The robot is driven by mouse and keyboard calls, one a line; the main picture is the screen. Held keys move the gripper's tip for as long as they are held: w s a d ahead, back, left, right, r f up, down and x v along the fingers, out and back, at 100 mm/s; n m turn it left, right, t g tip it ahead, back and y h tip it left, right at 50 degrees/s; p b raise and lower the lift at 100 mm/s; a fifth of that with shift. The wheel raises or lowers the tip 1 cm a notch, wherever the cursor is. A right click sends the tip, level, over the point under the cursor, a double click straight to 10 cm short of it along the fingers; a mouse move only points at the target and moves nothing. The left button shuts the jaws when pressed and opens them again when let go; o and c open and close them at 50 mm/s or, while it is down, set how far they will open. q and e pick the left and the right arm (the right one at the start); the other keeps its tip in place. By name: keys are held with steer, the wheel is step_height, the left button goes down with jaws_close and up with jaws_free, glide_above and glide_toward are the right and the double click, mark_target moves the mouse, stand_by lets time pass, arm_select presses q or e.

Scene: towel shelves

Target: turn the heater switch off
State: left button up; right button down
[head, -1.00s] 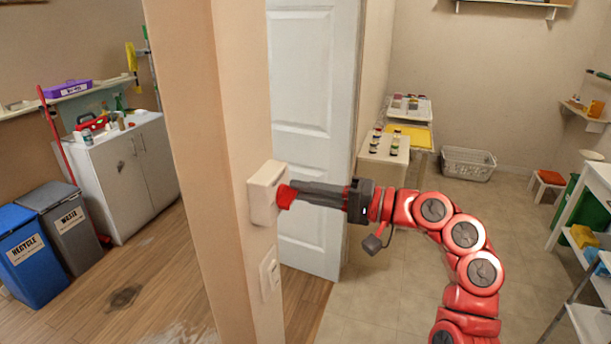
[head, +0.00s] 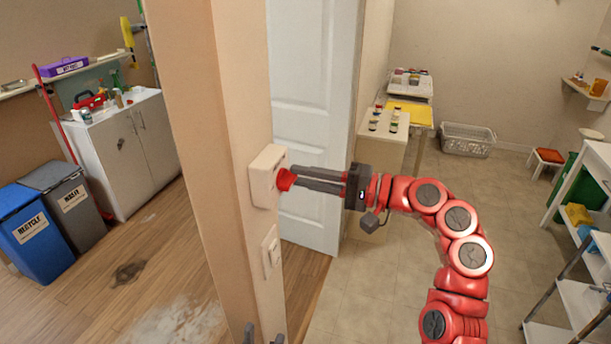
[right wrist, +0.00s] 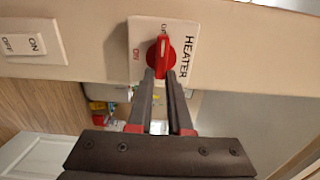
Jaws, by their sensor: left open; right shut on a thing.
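The heater switch is a white box (head: 262,176) on the side of the wall end, with a red knob (head: 285,180). My right gripper (head: 290,181) is shut on the knob. In the right wrist view, the knob (right wrist: 160,58) sits between the fingertips on a plate lettered HEATER (right wrist: 187,57). Its white mark points up, toward the small dark OFF label (right wrist: 164,28); the red ON label (right wrist: 136,67) lies to its left. My left gripper (head: 264,334) shows only as two dark, spread fingertips at the bottom edge, below the switch, apart from it.
A second wall switch (head: 271,252) with ON and OFF lettering is below the heater box. A white door (head: 305,110) stands behind my right gripper. Blue and grey bins (head: 70,205) and a cabinet (head: 135,150) are left; a metal-legged shelf (head: 565,300) is right.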

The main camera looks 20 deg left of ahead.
steer(key=c, duration=0.8)
jaws_free()
steer(key=shift+c, duration=0.2)
steer(key=d+b, duration=0.5)
steer(key=d, duration=1.2)
steer(key=shift+s+d, duration=0.25)
